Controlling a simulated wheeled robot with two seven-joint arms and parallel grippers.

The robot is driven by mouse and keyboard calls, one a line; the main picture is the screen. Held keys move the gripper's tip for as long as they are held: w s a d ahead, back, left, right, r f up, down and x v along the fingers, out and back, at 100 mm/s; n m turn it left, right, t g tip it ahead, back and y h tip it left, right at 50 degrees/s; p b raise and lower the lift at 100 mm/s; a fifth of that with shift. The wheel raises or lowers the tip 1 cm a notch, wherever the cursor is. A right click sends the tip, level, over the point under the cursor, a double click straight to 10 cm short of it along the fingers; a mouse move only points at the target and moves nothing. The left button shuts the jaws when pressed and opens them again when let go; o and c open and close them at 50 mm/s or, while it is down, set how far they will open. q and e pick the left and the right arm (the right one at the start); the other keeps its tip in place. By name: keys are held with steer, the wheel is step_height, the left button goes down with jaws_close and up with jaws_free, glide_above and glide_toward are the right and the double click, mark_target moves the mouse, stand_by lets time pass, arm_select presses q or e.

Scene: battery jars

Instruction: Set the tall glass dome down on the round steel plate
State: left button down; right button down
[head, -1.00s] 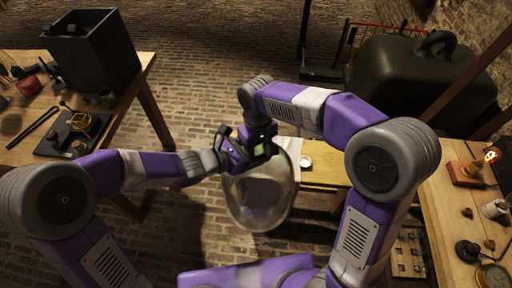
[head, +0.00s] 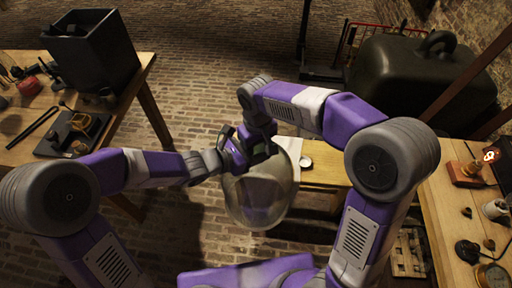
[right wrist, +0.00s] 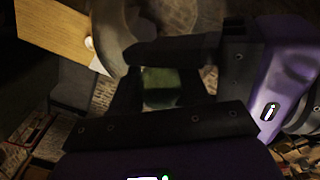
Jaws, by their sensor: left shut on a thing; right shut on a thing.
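The tall glass dome (head: 258,205) hangs in the air in front of me, clear and rounded, in the middle of the head view. My left gripper (head: 236,158) and my right gripper (head: 264,150) meet at its top, both shut; their fingers overlap and hide most of the grip. In the right wrist view a small green piece (right wrist: 160,86) is between my right fingers, with the blurred glass of the dome (right wrist: 112,30) just beyond. I cannot make out the round steel plate for certain.
A wooden bench (head: 322,175) with a white sheet and a small white round item (head: 305,162) lies behind the dome. A left table (head: 22,112) holds a black bin (head: 92,55) and tools. A right table (head: 440,205) holds small parts. Brick floor lies below the dome.

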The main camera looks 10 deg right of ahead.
steer(key=shift+s+r, duration=0.15)
steer(key=c, duration=0.8)
jaws_free()
steer(key=o, duration=0.3)
steer(key=shift+a, duration=0.1)
